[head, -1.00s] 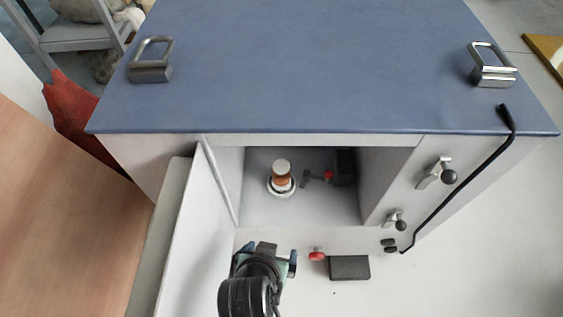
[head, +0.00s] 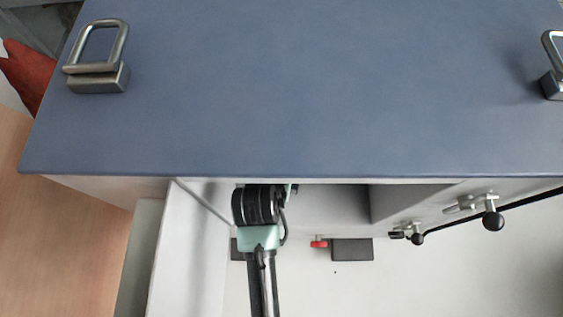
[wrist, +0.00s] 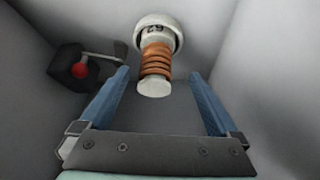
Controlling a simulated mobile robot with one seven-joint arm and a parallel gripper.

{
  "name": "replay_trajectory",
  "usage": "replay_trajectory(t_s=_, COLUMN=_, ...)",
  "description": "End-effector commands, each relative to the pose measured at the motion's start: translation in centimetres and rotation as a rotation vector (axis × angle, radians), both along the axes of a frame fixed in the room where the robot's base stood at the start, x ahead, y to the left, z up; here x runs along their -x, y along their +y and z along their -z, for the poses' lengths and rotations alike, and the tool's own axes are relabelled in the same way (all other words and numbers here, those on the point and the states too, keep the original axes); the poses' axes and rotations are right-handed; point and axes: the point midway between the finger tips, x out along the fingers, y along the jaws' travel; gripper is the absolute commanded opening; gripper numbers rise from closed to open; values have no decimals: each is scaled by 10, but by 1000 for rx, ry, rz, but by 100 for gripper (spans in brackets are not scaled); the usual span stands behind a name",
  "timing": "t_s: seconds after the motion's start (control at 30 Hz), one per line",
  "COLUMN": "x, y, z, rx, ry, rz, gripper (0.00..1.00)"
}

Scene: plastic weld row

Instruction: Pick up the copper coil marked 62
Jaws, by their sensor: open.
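The copper coil (wrist: 156,62) shows in the wrist view, wound on a white spool with a wide round white end and a narrower pale end nearer me. Dark digits are on the wide end, small and tilted, and I cannot read them surely. My gripper (wrist: 160,76) is open, its two blue fingers apart with the coil between and just beyond their tips. No contact is visible. In the head view my wrist is at the opening of the cabinet (head: 300,150), and the coil and fingers are hidden.
Grey compartment walls are close on both sides. The open white door (head: 185,250) stands left of my arm. The blue cabinet top overhangs the opening.

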Motion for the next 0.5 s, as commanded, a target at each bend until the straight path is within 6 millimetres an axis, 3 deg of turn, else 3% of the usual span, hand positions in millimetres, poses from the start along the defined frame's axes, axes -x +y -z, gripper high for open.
replay_trajectory(t_s=0.5, x=-30, y=-13, z=51, rx=0, ry=0, rz=1, gripper=97)
